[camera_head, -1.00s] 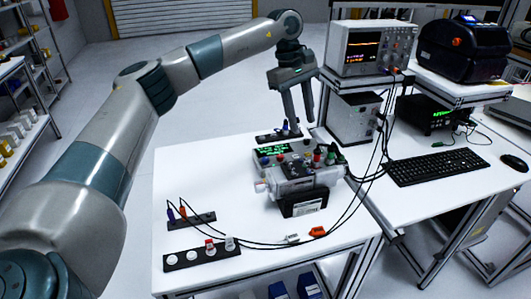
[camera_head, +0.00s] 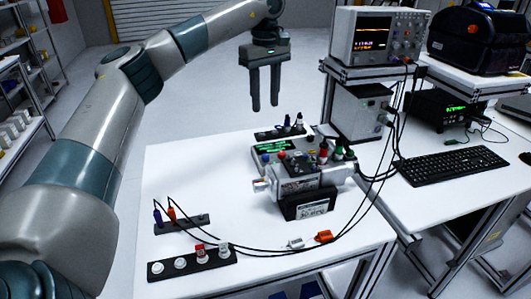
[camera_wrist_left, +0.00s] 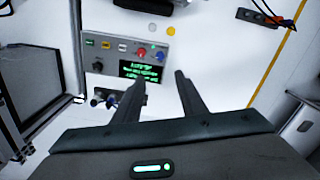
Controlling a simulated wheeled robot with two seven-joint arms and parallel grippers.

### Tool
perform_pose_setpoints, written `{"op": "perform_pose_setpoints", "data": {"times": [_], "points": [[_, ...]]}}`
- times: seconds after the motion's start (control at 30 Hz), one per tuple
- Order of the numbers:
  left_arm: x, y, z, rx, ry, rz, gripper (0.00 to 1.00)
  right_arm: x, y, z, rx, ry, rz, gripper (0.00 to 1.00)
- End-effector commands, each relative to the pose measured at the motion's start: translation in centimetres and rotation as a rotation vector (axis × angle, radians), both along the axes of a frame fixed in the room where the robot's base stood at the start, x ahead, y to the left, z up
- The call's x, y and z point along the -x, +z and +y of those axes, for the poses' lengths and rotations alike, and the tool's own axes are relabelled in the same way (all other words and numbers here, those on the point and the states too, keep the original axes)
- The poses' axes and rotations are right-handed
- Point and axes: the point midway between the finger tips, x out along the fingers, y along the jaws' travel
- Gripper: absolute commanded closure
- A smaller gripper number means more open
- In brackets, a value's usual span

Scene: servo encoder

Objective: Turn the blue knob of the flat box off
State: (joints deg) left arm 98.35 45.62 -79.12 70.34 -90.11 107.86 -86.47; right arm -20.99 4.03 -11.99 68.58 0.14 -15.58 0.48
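The flat box (camera_head: 262,148) stands near the far edge of the white table, with a green-lit display. Its blue knob (camera_head: 265,158) is at the left of its top, beside a red knob (camera_head: 281,155). In the left wrist view, the flat box (camera_wrist_left: 112,60) shows the blue knob (camera_wrist_left: 158,56) just right of the red one. I cannot read the knob's setting. My left gripper (camera_head: 265,106) hangs above and behind the box, fingers down, apart and empty. In the wrist view its fingers (camera_wrist_left: 161,80) are clear of the box. My right gripper is not in view.
A black strip with plugs (camera_head: 280,132) lies behind the box. A silver device with a black bracket (camera_head: 305,205) stands in front. Cables run to the oscilloscope bench (camera_head: 400,215) at the right. Another strip (camera_head: 192,264) lies at the front left. The table's left middle is clear.

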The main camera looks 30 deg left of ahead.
Motion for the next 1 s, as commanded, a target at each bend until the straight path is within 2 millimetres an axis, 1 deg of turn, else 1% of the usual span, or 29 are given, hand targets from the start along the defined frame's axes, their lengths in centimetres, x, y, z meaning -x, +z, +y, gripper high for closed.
{"op": "perform_pose_setpoints", "data": {"times": [0.27, 0.47, 0.67, 0.8, 0.9, 1.0], "points": [[0.0, -0.1, 0.0, 0.0, 0.0, 0.0, 0.62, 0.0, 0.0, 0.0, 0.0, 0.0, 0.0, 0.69], [0.0, -1.3, 0.0, 0.0, 0.0, 0.001, 0.62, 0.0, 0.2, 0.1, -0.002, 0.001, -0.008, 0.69], [0.1, -3.9, 0.0, 0.0, 0.001, 0.003, 0.62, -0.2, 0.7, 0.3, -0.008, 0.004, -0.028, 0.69], [0.1, -6.4, 0.0, 0.0, -0.001, 0.003, 0.62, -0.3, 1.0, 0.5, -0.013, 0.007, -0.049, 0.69], [0.1, -8.2, 0.0, 0.0, -0.001, 0.003, 0.62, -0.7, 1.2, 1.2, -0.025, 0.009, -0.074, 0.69], [0.1, -9.9, 0.0, -0.001, 0.0, 0.002, 0.62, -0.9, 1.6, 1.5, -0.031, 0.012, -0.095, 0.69]]}}
